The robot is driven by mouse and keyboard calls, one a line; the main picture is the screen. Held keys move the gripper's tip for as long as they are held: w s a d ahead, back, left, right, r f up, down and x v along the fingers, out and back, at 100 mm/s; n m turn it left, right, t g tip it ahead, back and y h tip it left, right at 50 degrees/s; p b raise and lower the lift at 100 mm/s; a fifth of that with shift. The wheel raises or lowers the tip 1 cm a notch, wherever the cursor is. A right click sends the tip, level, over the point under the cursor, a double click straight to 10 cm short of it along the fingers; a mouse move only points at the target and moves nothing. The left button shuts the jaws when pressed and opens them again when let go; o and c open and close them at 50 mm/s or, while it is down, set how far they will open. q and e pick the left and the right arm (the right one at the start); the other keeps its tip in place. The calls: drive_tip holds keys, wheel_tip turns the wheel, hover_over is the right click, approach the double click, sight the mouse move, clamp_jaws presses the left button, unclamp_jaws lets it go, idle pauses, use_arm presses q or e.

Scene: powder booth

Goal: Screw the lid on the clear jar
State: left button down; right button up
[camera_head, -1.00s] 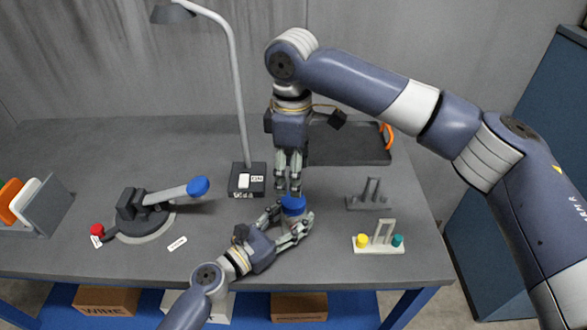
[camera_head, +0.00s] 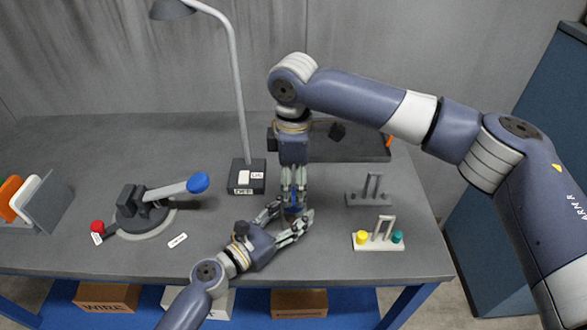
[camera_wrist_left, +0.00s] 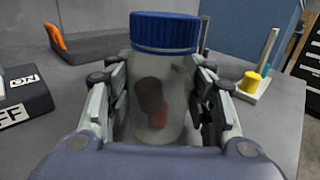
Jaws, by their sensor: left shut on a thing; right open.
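The clear jar (camera_wrist_left: 160,105) stands upright on the table, with dark and red contents showing through its wall. The blue ribbed lid (camera_wrist_left: 165,32) sits on top of the jar; I cannot tell how tight it is. My left gripper (camera_head: 292,223) is shut on the jar from the near left, one finger on each side. My right gripper (camera_head: 294,205) points straight down over the lid, open, with its fingers around or just above it. In the head view the fingers hide most of the lid and jar.
A lever device (camera_head: 145,210) with a blue knob stands left. A lamp base with a switch box (camera_head: 247,177) stands behind left. A dark tray (camera_head: 350,145) lies behind. A grey stand (camera_head: 370,192) and a white stand (camera_head: 378,243) with yellow and teal pegs are right.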

sight(293, 196)
drive_tip(key=shift+f, duration=1.8)
drive_tip(key=c, duration=1.1)
drive_tip(key=o, duration=1.2)
drive_tip(key=shift+o, duration=0.2)
drive_tip(key=shift+r, duration=0.1)
wheel_tip(293, 196, up, 12)
